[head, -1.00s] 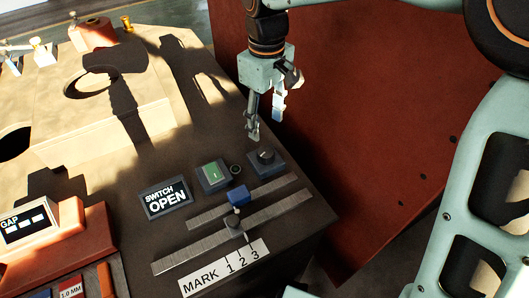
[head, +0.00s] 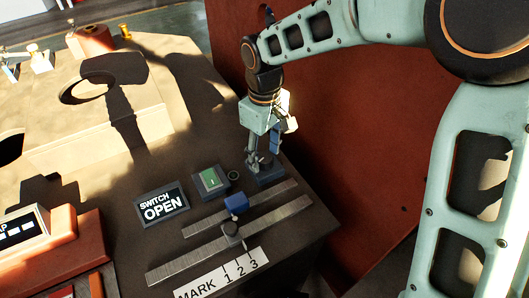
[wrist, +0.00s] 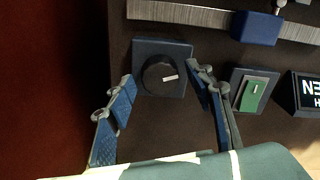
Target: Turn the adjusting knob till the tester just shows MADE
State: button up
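A black round knob (wrist: 160,76) with a white pointer line sits on a square blue-grey base (wrist: 147,47) in the wrist view. In the head view my gripper hides the knob, and only part of its base (head: 270,179) shows. The tester display (head: 161,203) reads SWITCH OPEN; its edge also shows upside down in the wrist view (wrist: 307,93). My gripper (head: 258,164) is at the knob's base. In the wrist view my gripper (wrist: 162,78) is open, with one finger on each side of the knob. I cannot tell whether the fingers touch the base.
A green rocker switch (head: 211,180) stands beside the knob, close to one finger. In front are two metal rails (head: 200,249), a blue block (head: 236,204) and a MARK 1 2 3 label (head: 222,283). A red panel (head: 340,160) stands right of the bench.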

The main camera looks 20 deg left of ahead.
aim_at(265, 156)
jog(key=c, duration=1)
jog(key=shift+r+n+p, duration=0.2)
jog(key=shift+n+p, duration=0.3)
jog(key=shift+p, duration=0.35)
jog(key=shift+f+n, duration=0.2)
jog(key=shift+n, duration=0.2)
jog(key=o, duration=1.2)
jog(key=shift+c, duration=0.2)
jog(key=shift+r, duration=0.1)
notch_tip(265, 156, up, 12)
